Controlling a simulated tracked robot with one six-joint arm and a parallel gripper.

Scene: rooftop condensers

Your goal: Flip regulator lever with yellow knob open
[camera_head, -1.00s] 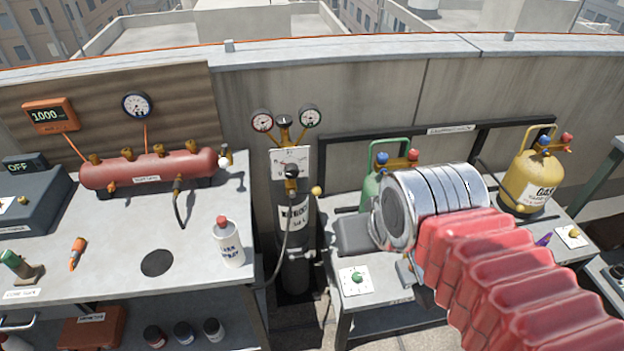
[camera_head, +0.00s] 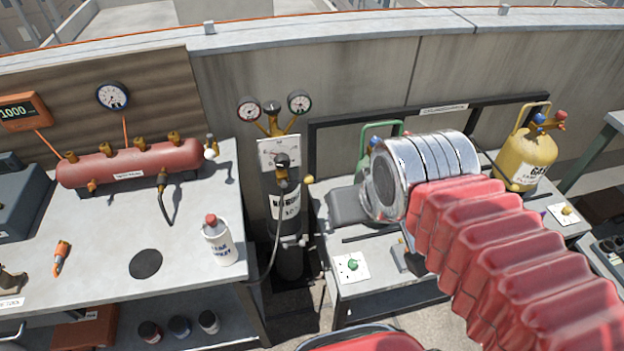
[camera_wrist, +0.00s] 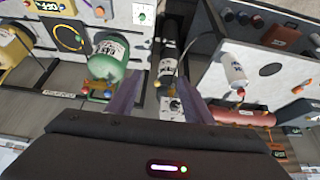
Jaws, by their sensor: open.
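The regulator (camera_head: 279,153) stands on the dark nitrogen cylinder (camera_head: 287,210), with a white plate and two gauges above. A yellow knob (camera_head: 308,181) sticks out at the right of the plate, on what looks like the lever. In the wrist view, where the scene appears upside down, the cylinder (camera_wrist: 170,50) and white plate (camera_wrist: 172,107) lie between and beyond my fingers; the lever is too small to make out. My gripper (camera_wrist: 160,90) is open and empty, its fingers apart from the regulator.
A left bench holds a red manifold tank (camera_head: 133,164) and a white spray bottle (camera_head: 218,240). A right bench holds a green cylinder (camera_head: 366,170) and a yellow gas cylinder (camera_head: 528,157). A hose (camera_head: 268,262) hangs by the nitrogen cylinder. A concrete parapet closes the back.

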